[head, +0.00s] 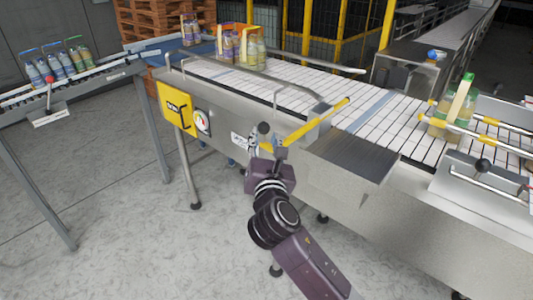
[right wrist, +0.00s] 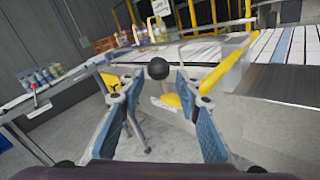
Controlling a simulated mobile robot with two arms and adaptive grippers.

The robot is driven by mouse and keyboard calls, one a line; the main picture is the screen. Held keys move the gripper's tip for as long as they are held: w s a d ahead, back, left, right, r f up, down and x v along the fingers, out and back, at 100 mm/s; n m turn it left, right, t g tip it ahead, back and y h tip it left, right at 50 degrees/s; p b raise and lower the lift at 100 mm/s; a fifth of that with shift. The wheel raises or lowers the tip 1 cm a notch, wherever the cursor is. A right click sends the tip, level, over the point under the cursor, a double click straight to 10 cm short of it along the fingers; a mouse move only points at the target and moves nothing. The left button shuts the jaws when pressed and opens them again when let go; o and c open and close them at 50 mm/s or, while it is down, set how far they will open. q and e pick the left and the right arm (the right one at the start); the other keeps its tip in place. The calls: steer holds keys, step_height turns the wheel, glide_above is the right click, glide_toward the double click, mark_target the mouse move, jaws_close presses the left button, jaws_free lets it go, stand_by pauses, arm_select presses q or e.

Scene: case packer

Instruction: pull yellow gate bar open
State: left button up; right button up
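The yellow gate bar (head: 318,122) lies slanted across the near edge of the conveyor in the head view. It also shows in the right wrist view (right wrist: 228,62), right of the fingers. A black ball knob (head: 263,128) stands at its near end. My right gripper (head: 266,143) is at this knob. In the right wrist view the fingers (right wrist: 157,84) are spread, and the knob (right wrist: 158,69) appears between their tips with gaps on both sides. Contact is not visible. My left gripper is not in view.
The slatted conveyor (head: 290,95) carries bottle packs (head: 240,48) at its far left and another (head: 455,112) at right. A yellow panel (head: 177,107) and a gauge (head: 202,122) sit on its side. A side rack (head: 75,78) holds bottles at left. The floor in front is clear.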

steer(key=s+d, duration=0.1)
steer(key=s, duration=0.6)
steer(key=shift+f, duration=0.1)
